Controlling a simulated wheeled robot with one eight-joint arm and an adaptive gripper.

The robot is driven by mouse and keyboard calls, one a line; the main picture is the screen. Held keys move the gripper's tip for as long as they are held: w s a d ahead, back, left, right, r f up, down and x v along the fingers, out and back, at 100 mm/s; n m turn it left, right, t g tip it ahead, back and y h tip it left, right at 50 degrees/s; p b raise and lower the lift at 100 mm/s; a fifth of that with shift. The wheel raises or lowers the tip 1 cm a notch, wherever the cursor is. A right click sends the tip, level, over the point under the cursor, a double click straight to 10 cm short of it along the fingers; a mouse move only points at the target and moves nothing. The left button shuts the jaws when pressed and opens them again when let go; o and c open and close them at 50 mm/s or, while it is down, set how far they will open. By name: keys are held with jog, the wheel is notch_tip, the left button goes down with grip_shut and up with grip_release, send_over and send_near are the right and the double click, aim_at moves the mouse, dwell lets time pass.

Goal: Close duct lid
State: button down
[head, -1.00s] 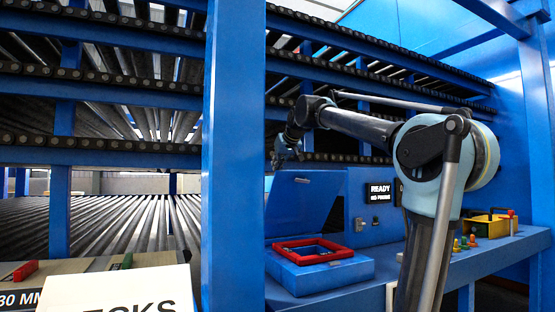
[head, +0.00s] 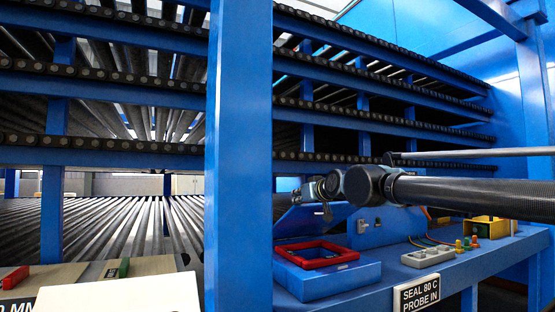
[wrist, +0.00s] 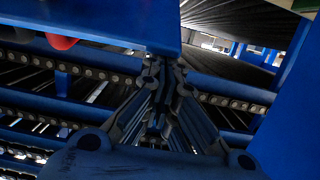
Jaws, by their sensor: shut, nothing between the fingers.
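In the head view, the blue duct box (head: 332,278) sits on the bench with a red frame (head: 345,254) around its opening. Its blue lid (head: 295,226) stands open at a slant behind the red frame, and my arm covers part of its top. My gripper (head: 326,213) is shut and empty, right at the lid's face in the picture. In the wrist view the closed fingers (wrist: 164,68) reach a blue panel (wrist: 100,20), probably the lid. Whether they touch it is unclear.
A blue post (head: 238,160) stands left of the box. To the right on the bench are a grey block with holes (head: 428,257), a sign (head: 420,293), small coloured knobs and a yellow box (head: 487,228). Roller racks (head: 380,105) rise behind.

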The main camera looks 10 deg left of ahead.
jog(key=s+d+f, duration=0.3)
jog(key=s+f, duration=0.1)
jog(key=f, duration=0.6)
jog(key=shift+r, duration=0.2)
